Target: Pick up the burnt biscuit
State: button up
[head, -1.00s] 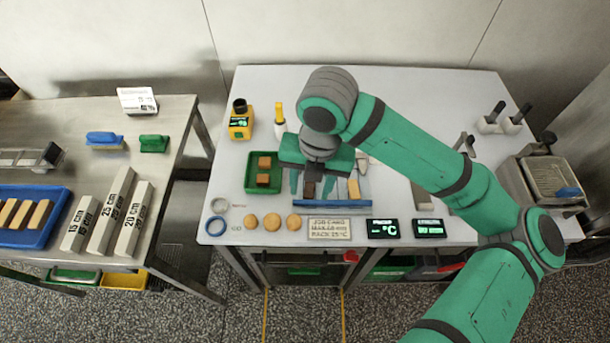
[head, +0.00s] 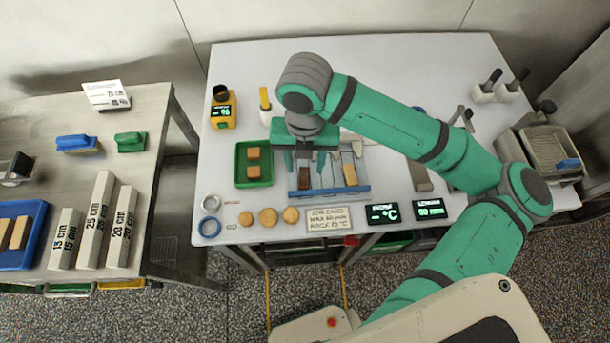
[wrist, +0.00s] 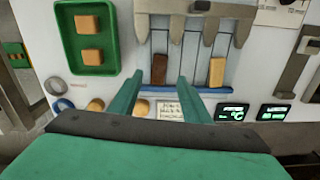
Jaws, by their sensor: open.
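The burnt biscuit (head: 303,184) is a dark brown bar on the blue-and-grey slatted rack (head: 329,191), near its front bar. It also shows in the wrist view (wrist: 159,69), standing out darker than the golden bar (wrist: 217,72) to its right. My gripper (head: 304,165) is open and empty above the rack, its two green fingers pointing down. In the wrist view my gripper (wrist: 160,88) has one finger on each side of the burnt biscuit's line, with the biscuit beyond the tips. The fingers look apart from it; their height above it is hard to tell.
A green tray (head: 241,181) with two brown pieces stands left of the rack. Round biscuits (head: 268,217) and a label plate (head: 328,219) lie in front. A grey toothed piece (wrist: 195,8) lies over the rack's back. Displays (head: 382,213) stand front right.

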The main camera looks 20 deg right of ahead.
aim_at(305, 177)
notch_tip(305, 177, down, 5)
jog(key=shift+a+f, duration=0.1)
jog(key=shift+a, duration=0.05)
jog(key=c, duration=0.9)
jog(key=shift+s, duration=0.1)
